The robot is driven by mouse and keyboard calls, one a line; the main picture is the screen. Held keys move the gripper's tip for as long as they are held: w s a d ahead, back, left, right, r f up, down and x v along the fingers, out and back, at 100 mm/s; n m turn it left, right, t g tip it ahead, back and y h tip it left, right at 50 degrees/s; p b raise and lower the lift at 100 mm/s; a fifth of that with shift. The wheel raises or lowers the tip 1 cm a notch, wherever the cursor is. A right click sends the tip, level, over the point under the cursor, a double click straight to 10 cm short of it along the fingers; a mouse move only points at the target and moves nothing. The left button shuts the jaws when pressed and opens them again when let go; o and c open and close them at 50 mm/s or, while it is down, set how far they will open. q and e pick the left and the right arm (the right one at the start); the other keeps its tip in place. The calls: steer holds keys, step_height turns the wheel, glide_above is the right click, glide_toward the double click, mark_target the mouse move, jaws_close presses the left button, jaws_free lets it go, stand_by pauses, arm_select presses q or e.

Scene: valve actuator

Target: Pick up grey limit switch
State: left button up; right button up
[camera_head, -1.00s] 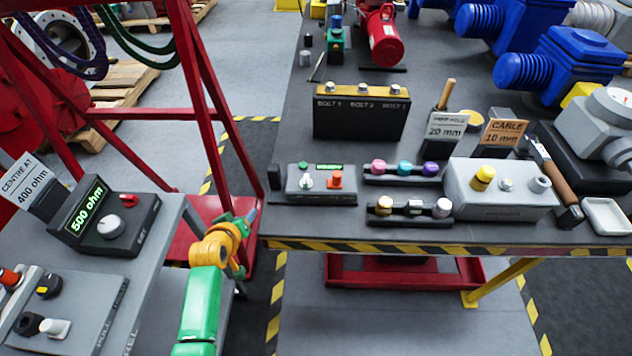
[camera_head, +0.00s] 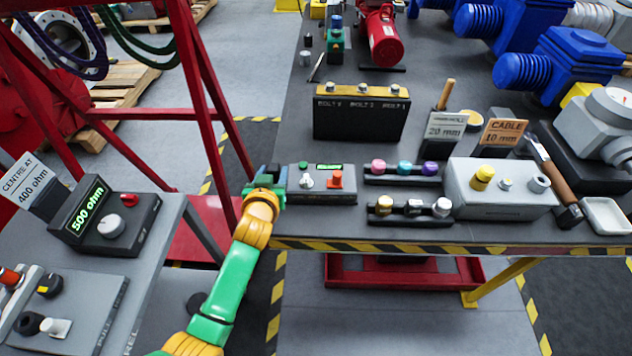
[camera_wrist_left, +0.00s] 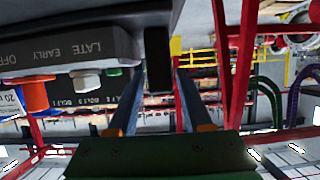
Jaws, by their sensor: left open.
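The frames do not label a limit switch. A small dark grey upright block (camera_wrist_left: 158,58) stands at the table's left front corner, beside a grey control box (camera_head: 322,184) with a white knob and an orange button. My left gripper (camera_head: 268,180) is at this corner and partly hides the block in the head view. In the left wrist view, the open fingers (camera_wrist_left: 158,88) point at the block, which shows between their tips. I cannot tell whether they touch it. The control box (camera_wrist_left: 70,52) is close beside the fingers there. My right gripper is not in view.
A red frame (camera_head: 205,100) rises just left of the gripper. The table's striped front edge (camera_head: 400,246) is close to my arm. Trays with coloured knobs (camera_head: 402,170) and a larger grey box (camera_head: 500,192) stand further right. A side bench (camera_head: 160,260) is at left.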

arm_select(q)
steer(key=shift+x, duration=0.8)
steer(key=shift+s, duration=0.1)
jaws_close()
steer(key=shift+r, duration=0.1)
stand_by(0.6)
